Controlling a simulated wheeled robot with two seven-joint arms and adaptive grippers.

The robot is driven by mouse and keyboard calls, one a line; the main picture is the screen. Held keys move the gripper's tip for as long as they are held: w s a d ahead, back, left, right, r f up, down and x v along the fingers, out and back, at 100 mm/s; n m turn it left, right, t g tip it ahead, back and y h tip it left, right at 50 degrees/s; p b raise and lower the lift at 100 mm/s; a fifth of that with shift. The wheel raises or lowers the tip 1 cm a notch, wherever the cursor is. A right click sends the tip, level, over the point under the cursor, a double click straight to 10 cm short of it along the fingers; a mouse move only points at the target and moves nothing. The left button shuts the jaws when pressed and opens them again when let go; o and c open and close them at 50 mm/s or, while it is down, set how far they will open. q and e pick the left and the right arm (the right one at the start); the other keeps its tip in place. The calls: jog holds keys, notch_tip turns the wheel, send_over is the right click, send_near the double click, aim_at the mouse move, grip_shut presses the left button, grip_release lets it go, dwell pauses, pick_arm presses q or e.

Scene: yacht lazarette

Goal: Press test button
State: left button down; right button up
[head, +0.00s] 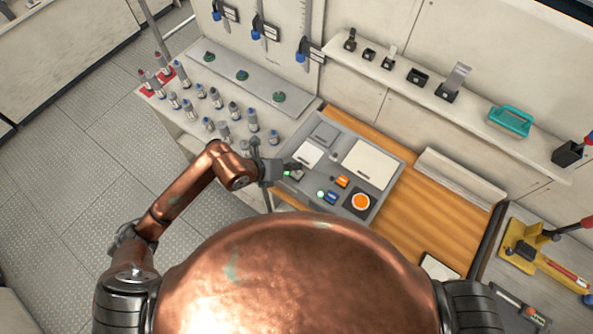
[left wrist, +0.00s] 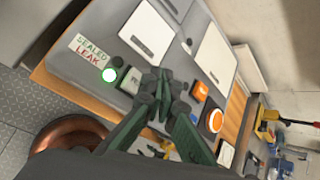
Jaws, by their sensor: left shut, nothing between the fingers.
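A grey test panel (head: 322,160) sits on the wooden bench. It carries a round orange button (head: 361,202) on a black plate, an orange rectangular button (head: 342,181) and a blue button (head: 331,198). A lit green lamp (left wrist: 109,75) beside a "SEALED / LEAK" label (left wrist: 89,50) and a small grey-framed button (left wrist: 131,80) show in the left wrist view. I cannot read which is the test button. My left gripper (head: 284,167) is shut and empty at the panel's left side; its dark green fingers (left wrist: 165,88) hide part of the panel. Contact cannot be told. My right gripper is out of view.
Two pale covers (head: 369,164) lie on the panel. Several grey cylinders (head: 217,98) stand on the bench to the left. A shelf (head: 432,88) with small tools and a teal case (head: 510,121) runs along the back wall. Bare wood (head: 425,205) lies right of the panel.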

aim_at(295, 174)
pick_arm(q)
notch_tip(295, 174, up, 3)
jog(key=shift+r+p, duration=0.15)
jog(key=shift+p, duration=0.85)
